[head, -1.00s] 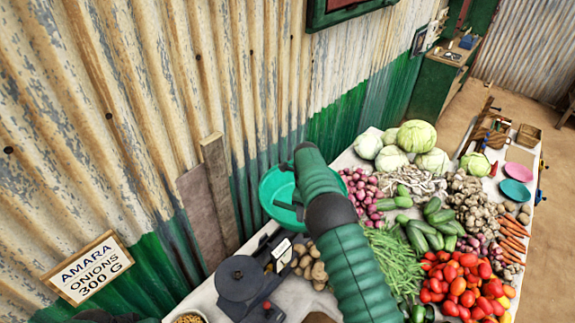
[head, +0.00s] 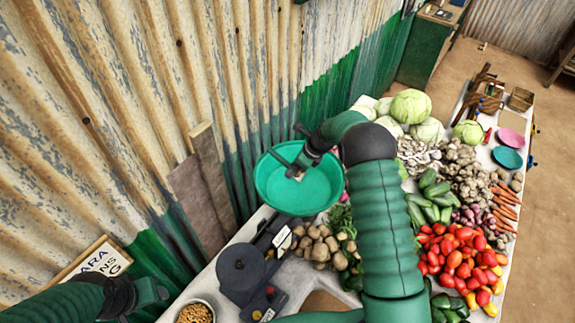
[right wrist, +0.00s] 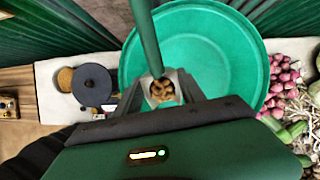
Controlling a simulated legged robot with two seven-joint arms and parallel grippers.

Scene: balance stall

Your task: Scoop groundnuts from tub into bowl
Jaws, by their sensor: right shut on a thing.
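The teal-green bowl (head: 318,205) stands beside the scale; it also fills the upper middle of the right wrist view (right wrist: 225,60). My right gripper (head: 297,168) is over the bowl, shut on a small scoop. In the right wrist view the scoop (right wrist: 160,76) shows a green handle, a grey metal part and several brown groundnuts (right wrist: 162,91). The tub (head: 212,304) of groundnuts is at the bottom left, partly cut off; it also shows at the left of the right wrist view (right wrist: 66,80). My left gripper (head: 150,293) is at the lower left; its fingers are unclear.
A dark scale (head: 238,268) stands between tub and bowl. Potatoes (head: 318,247), tomatoes (head: 460,260), courgettes (head: 430,195) and cabbages (head: 410,105) crowd the table to the right. A corrugated wall (head: 150,110) rises close behind the bowl.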

